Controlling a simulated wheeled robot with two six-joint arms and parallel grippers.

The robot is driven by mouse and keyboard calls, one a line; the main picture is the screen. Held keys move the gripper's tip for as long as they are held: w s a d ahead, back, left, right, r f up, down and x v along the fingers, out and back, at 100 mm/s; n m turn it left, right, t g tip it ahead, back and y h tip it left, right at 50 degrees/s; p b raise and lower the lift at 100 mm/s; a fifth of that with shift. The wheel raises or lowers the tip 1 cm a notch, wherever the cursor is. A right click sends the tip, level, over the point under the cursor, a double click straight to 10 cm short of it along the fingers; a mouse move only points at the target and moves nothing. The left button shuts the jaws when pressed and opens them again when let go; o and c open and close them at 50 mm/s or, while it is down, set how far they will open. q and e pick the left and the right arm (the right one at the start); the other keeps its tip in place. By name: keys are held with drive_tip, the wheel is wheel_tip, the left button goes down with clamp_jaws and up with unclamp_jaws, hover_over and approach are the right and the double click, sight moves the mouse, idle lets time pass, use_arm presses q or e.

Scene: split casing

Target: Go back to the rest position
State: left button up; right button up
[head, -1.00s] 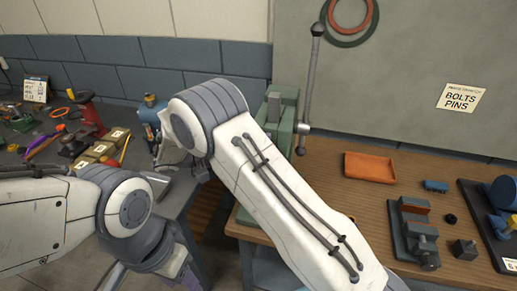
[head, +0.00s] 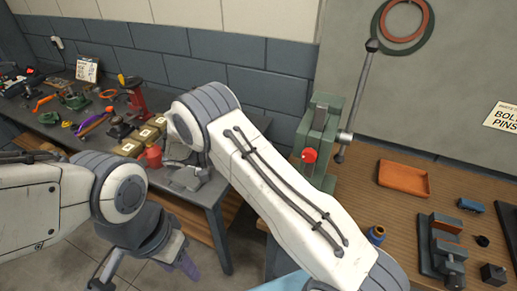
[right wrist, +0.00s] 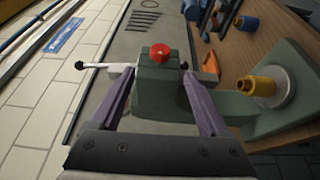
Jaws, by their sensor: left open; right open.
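My left gripper (head: 187,265) hangs at the lower left of the head view, pointing down over the floor, apart from both benches. Only part of its fingers shows there. My right gripper (right wrist: 157,78) is open in the right wrist view, with one purple finger on each side of the picture. No object is seen held in it. The green press (right wrist: 160,97) with a red knob (right wrist: 159,52) shows between and beyond its fingers; I cannot tell how close they are. The press also stands in the head view (head: 322,135), behind my right arm.
A brass-coloured cylinder (right wrist: 262,87) stands on the press's round plate. The grey bench (head: 215,190) at left carries several tools. Floor shows between the benches.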

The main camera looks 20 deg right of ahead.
drive_tip(key=shift+d, duration=0.1)
idle(0.3)
drive_tip(key=s+a+f+n+t+y+b, duration=0.2)
drive_tip(key=s+a+n+y+b, duration=0.1)
drive_tip(key=s+y, duration=0.3)
drive_tip(key=s+a+f+n+t+y+b, duration=0.2)
drive_tip(key=s+a+y, duration=0.4)
drive_tip(key=s, duration=0.3)
drive_tip(key=s+a+f+n+t+y+b, duration=0.2)
drive_tip(key=s+a+n+y+b, duration=0.1)
drive_tip(key=s+n+y, duration=0.3)
drive_tip(key=shift+s+a+n+t+b, duration=0.3)
drive_tip(key=shift+s+a+b, duration=0.1)
drive_tip(key=shift+s+a, duration=0.55)
